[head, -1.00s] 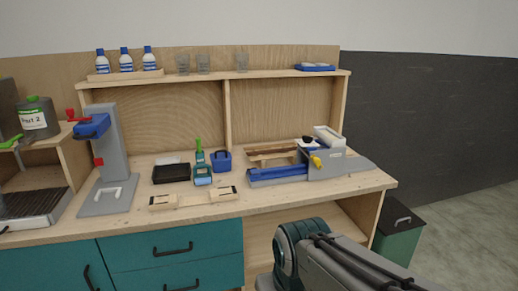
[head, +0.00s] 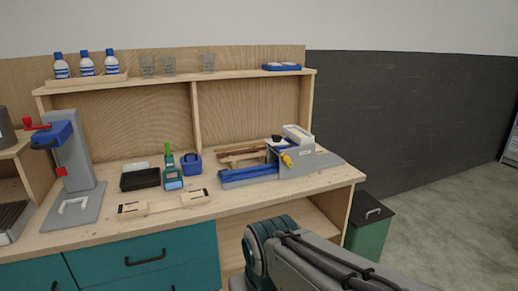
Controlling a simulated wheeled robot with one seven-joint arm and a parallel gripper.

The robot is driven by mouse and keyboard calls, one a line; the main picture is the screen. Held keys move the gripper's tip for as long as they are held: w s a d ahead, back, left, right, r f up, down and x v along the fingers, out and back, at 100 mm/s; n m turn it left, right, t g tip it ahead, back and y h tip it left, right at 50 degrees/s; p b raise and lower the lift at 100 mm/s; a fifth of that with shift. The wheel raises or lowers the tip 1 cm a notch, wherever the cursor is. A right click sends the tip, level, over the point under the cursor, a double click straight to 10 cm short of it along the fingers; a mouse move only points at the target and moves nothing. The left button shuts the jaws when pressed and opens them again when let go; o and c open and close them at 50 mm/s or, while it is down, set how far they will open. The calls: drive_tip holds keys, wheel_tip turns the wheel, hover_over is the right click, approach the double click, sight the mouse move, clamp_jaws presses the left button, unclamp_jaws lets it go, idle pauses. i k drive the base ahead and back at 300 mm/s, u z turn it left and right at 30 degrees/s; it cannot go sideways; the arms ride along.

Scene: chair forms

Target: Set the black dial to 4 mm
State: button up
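The blue and grey machine (head: 312,160) stands at the right end of the wooden workbench. A small black knob, which looks like the black dial (head: 277,139), sits on its upper left part. It is too small for me to read any scale or setting. A yellow handle (head: 287,160) is just below and right of it. My arm shows at the bottom right, in front of the bench, but my gripper is out of view.
A green bin (head: 368,228) stands right of the bench, with open floor beyond.

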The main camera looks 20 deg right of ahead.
sight(276, 138)
drive_tip(key=z, duration=0.75)
drive_tip(key=i, duration=1.9)
drive_tip(key=u, duration=0.7)
